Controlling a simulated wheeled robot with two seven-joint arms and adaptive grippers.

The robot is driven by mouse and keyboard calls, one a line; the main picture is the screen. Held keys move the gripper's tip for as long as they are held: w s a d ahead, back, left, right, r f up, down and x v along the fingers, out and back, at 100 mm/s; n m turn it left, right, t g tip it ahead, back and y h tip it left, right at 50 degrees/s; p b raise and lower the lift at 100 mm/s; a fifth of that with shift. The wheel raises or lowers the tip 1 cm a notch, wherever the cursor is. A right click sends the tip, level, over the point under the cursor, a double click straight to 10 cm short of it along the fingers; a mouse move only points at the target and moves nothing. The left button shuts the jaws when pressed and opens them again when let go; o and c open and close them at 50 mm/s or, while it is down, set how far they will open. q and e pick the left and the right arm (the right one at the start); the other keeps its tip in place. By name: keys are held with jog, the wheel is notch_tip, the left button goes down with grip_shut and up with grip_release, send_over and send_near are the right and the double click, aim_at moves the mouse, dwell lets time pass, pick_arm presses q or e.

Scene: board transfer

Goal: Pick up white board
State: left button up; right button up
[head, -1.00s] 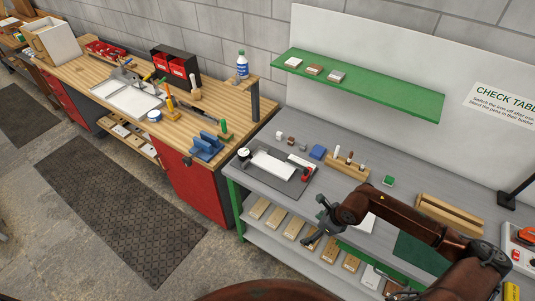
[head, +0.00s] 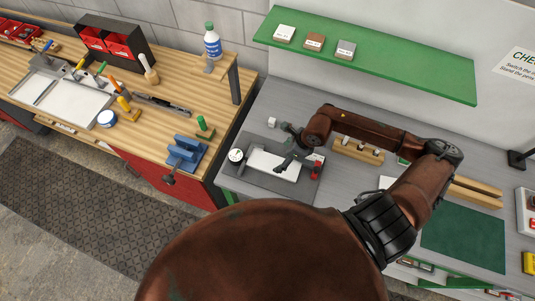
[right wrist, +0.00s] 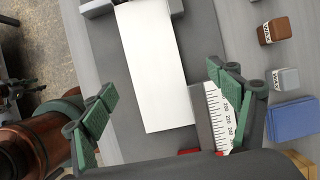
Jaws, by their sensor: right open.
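The white board (head: 262,160) lies flat on a dark grey plate (head: 237,173) on the grey table. In the right wrist view the white board (right wrist: 152,62) runs from the top edge down to the middle. My right gripper (head: 285,146) hovers over the plate in the head view and hides part of the board. In the right wrist view my right gripper (right wrist: 165,102) is open. Its green-padded fingers stand wide apart, one to each side of the board, with nothing held. Whether they reach down to its level is unclear. My left gripper does not show.
A scale strip (right wrist: 217,115) lies near the right finger. A blue block (right wrist: 293,119) and small labelled blocks (right wrist: 273,29) stand to the right of the plate. The green shelf (head: 400,72) hangs above the table. A blue vise (head: 186,153) is on the wooden bench.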

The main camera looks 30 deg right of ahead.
aim_at(274, 165)
jog(key=shift+s+a+f+p, duration=0.45)
jog(key=shift+s+f+p, duration=0.05)
jog(key=shift+s+f, duration=0.3)
jog(key=w+f, duration=0.1)
jog(key=w+a+f+p, duration=0.1)
jog(key=shift+f, duration=0.4)
jog(key=shift+w+a+f, duration=0.1)
jog(key=shift+w+f, duration=0.4)
jog(key=shift+f, duration=0.15)
jog(key=shift+s+f, duration=0.2)
jog(key=shift+s, duration=0.05)
jog(key=shift+s+r, duration=0.1)
jog(key=shift+s, duration=0.1)
jog(key=shift+w, duration=0.3)
jog(key=c, duration=0.4)
jog(key=shift+s, duration=0.2)
jog(key=shift+c, duration=1.3)
jog(key=c, duration=0.3)
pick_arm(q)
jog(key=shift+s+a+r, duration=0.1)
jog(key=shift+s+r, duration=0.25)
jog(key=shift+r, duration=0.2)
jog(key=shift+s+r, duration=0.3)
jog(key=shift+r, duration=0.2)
pick_arm(e)
jog(key=c, duration=0.6)
